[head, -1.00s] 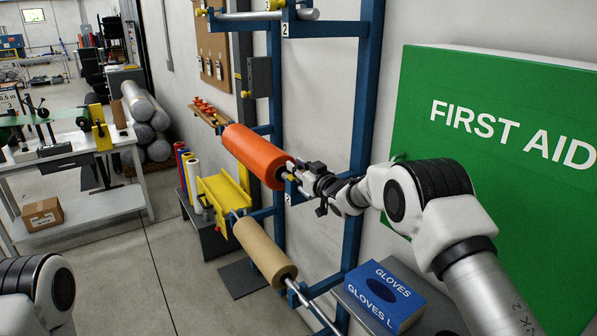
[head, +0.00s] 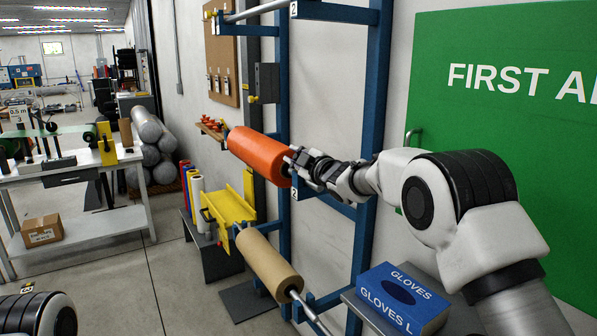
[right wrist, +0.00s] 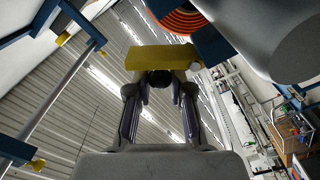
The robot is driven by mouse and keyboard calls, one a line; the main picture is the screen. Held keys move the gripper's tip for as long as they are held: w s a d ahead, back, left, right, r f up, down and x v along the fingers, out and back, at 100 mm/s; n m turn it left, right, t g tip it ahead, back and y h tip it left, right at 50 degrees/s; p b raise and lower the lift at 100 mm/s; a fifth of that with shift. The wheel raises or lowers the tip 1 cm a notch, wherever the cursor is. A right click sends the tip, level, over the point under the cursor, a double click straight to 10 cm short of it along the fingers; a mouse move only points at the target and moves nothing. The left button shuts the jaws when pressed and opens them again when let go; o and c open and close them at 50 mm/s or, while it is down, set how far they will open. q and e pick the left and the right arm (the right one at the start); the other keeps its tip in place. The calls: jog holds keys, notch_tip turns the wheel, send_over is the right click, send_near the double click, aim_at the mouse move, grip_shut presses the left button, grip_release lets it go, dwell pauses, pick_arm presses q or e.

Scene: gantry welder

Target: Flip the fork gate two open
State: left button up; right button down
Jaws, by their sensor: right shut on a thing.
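My right gripper (head: 298,160) is at the right end of the orange roll (head: 258,155), by the blue upright of the rack. In the right wrist view its two fingers (right wrist: 160,92) are closed on a yellow block-shaped piece (right wrist: 160,57), which looks like the fork gate. In the head view the gripper hides this piece, so I cannot tell how far it is turned. The orange roll's end (right wrist: 180,20) shows just beyond it in the right wrist view. My left gripper is out of view.
A tan roll (head: 268,264) hangs lower on the blue rack (head: 371,110). A yellow trough (head: 229,206) stands left of it. A blue gloves box (head: 403,296) sits below my right arm. A green First Aid cabinet (head: 465,120) is on the right wall.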

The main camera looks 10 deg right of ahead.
jog(key=shift+s+a+f+n+b, duration=0.15)
jog(key=shift+a+f+n+b, duration=0.3)
jog(key=shift+n+b, duration=1.55)
jog(key=shift+s+a+f+n+b, duration=0.15)
jog(key=shift+a+f+n+b, duration=0.3)
jog(key=shift+n+b, duration=1.55)
jog(key=shift+s+a+f+n+b, duration=0.15)
jog(key=shift+a+f+n+b, duration=0.3)
jog(key=shift+n+b, duration=1.55)
jog(key=c, duration=1)
grip_release()
